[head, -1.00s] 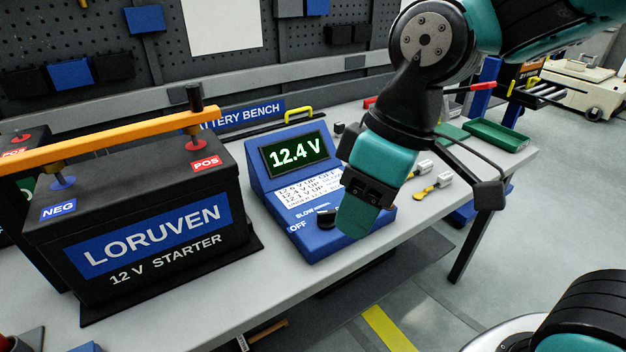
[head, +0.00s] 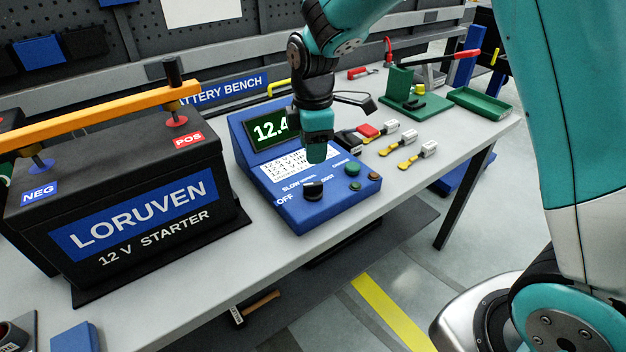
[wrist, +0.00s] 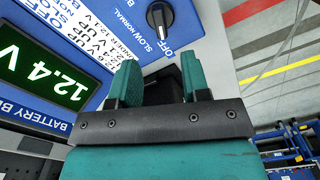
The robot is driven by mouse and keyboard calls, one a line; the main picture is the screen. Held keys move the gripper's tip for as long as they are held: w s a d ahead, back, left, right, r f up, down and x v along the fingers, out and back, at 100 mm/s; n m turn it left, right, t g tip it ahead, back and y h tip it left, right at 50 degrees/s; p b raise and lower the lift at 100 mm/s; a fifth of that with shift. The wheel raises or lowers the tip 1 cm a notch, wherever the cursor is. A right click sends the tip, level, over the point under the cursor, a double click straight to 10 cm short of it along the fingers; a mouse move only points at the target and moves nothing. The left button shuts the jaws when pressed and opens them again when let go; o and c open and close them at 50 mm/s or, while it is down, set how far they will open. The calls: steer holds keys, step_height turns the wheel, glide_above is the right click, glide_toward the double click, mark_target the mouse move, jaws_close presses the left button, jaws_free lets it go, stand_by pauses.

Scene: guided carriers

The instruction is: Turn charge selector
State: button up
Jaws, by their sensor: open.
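The charge selector (head: 313,190) is a black knob low on the sloped face of the blue charger (head: 331,207), with OFF, SLOW, NORMAL and BOOST printed around it. The charger's display (head: 268,131) shows 12.4 V and is partly hidden by my arm in the head view. In the wrist view the selector (wrist: 160,18) lies beyond my fingertips, its white mark pointing toward OFF. My gripper (wrist: 158,78) is open and empty, its two teal fingers apart. In the head view my gripper (head: 316,150) hangs above the charger's face, up from the knob and apart from it.
A large LORUVEN battery (head: 140,215) with an orange bar across its terminals stands left of the charger. Green and red-brown buttons (head: 353,170) sit right of the knob. Several yellow-tipped connectors (head: 405,160) and a green tray (head: 482,102) lie to the right.

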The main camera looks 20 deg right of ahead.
mark_target(313, 184)
step_height(313, 184, down, 9)
steer(key=shift+f, duration=0.15)
jaws_close()
